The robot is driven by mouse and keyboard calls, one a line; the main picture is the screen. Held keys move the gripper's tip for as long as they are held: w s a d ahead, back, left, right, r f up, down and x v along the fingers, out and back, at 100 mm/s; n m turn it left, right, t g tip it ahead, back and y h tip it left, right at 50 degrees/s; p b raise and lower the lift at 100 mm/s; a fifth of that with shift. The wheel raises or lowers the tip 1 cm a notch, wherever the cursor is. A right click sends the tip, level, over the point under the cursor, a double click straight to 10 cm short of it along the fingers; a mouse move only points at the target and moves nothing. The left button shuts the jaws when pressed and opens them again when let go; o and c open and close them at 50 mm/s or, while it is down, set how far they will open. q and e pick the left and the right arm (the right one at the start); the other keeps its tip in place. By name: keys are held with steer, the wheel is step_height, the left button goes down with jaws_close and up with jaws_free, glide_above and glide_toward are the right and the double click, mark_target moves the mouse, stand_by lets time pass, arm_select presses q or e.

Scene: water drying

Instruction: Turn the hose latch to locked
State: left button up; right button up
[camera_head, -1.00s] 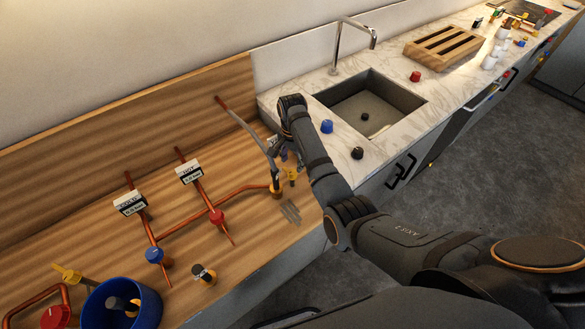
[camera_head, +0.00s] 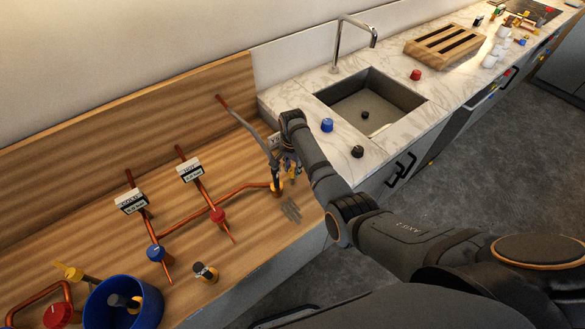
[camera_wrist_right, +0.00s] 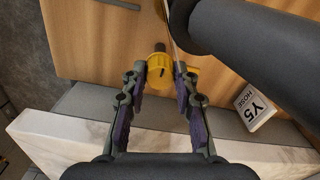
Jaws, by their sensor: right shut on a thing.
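The yellow hose latch (camera_wrist_right: 160,74), with a dark round end, is between the fingers of my right gripper (camera_wrist_right: 159,70) in the right wrist view. The gripper is shut on it. In the head view my right gripper (camera_head: 287,166) is at the end of the copper pipe, by the grey hose (camera_head: 262,145), and largely hides the latch. A white tag (camera_wrist_right: 257,106) reading "Y5 HOSE" stands beside it. I cannot read whether the latch is locked. My left gripper is not in view.
Copper pipes with a red valve (camera_head: 217,215) and a blue valve (camera_head: 155,253) run left across the wooden bench. The sink (camera_head: 372,100) and marble counter (camera_head: 395,134) lie to the right.

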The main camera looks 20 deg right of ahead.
steer(key=shift+r, duration=0.1)
jaws_close()
steer(key=n+p, duration=0.2)
steer(key=n, duration=0.1)
steer(key=shift+r, duration=0.1)
steer(key=n+p, duration=0.2)
steer(key=n, duration=0.2)
steer(key=shift+n, duration=0.3)
steer(key=n+p, duration=0.1)
steer(key=n, duration=0.4)
steer(key=n+p, duration=0.1)
steer(key=n, duration=0.4)
steer(key=shift+n, duration=0.3)
steer(key=o, duration=1.1)
jaws_free()
steer(key=shift+f, duration=0.2)
steer(key=shift+c, duration=0.2)
